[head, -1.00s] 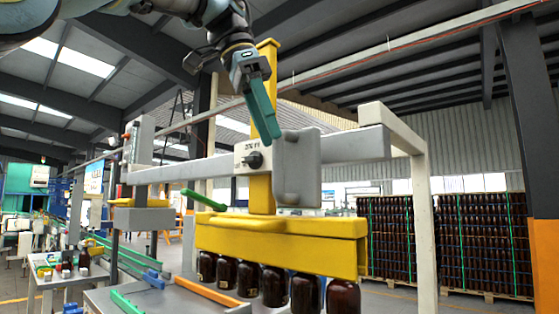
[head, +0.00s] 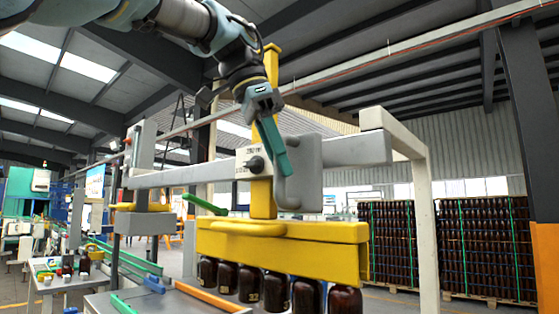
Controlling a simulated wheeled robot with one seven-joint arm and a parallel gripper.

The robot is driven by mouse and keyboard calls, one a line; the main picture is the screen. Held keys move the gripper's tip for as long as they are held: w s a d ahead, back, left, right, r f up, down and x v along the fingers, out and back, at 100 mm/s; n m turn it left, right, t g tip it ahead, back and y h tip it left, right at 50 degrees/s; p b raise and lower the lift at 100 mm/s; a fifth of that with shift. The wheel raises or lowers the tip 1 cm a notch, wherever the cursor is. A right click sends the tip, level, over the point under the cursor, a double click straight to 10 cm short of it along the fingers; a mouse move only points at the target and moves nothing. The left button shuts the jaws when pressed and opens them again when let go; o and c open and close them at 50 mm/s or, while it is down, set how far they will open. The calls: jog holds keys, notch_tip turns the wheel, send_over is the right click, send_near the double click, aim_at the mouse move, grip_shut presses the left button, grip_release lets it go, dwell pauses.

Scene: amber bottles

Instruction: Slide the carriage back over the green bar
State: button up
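The carriage (head: 303,180) is a grey block with a dial plate on a grey horizontal beam. A yellow post runs through it to a wide yellow head (head: 285,248). A row of amber bottles (head: 272,290) hangs or stands directly under this head; their lower parts are cut off. A green bar (head: 122,304) lies on the table at lower left, left of the head. An orange bar (head: 206,297) lies nearer the bottles. My gripper (head: 280,165) points down, its green fingers overlapping the carriage front. Its finger gap and any contact are unclear.
The grey beam (head: 195,174) runs left from the carriage to an upright post. A green handle (head: 205,204) juts out beside the yellow post. A blue piece (head: 155,284) lies on the table. Pale frame legs stand at right, with bottle pallets (head: 480,245) behind.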

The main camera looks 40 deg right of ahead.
grip_shut()
dwell(0.9)
